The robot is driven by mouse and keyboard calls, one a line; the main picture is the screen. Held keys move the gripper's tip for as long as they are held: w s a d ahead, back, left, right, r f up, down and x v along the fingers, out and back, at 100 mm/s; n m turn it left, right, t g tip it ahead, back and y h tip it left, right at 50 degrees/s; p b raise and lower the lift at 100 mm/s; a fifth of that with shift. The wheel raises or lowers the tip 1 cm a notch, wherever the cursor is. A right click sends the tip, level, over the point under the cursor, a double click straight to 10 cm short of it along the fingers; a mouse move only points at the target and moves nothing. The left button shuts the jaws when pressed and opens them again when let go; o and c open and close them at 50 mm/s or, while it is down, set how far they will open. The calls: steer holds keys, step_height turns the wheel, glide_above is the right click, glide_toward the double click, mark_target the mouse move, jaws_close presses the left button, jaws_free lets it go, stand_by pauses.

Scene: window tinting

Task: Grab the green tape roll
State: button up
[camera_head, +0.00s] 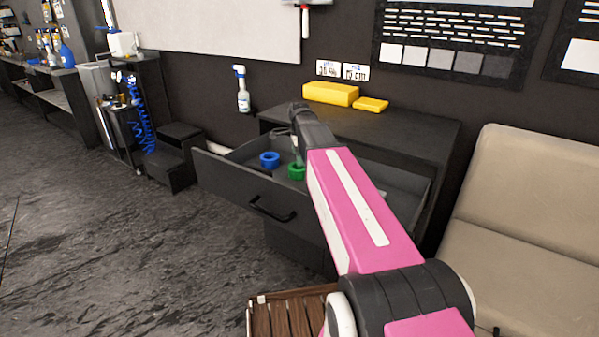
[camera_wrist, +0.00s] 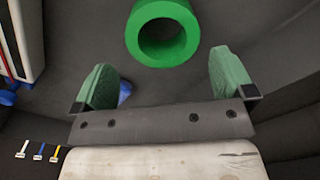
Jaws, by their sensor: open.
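The green tape roll (camera_head: 296,172) lies in the open drawer (camera_head: 225,177), to the right of a blue tape roll (camera_head: 269,160). In the wrist view the green tape roll (camera_wrist: 163,32) shows as a thick ring with its hole facing the camera. My gripper (camera_wrist: 170,80) is open, with its two green-padded fingers apart. The roll appears beyond the fingertips and between their lines, not touching either finger. In the head view my arm reaches over the drawer and its end partly hides the drawer's inside.
The dark cabinet top (camera_head: 400,131) behind the drawer holds a large yellow block (camera_head: 330,94) and a smaller yellow block (camera_head: 370,105). A beige seat (camera_head: 530,210) stands at the right. A spray bottle (camera_head: 242,90) is behind the drawer. Dark floor at the left is clear.

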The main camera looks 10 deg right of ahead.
mark_target(298, 171)
steer(key=shift+w+a+f, duration=0.1)
steer(key=shift+f, duration=1.5)
steer(key=shift+w+a+f, duration=0.1)
steer(key=shift+f, duration=1.45)
steer(key=c, duration=0.7)
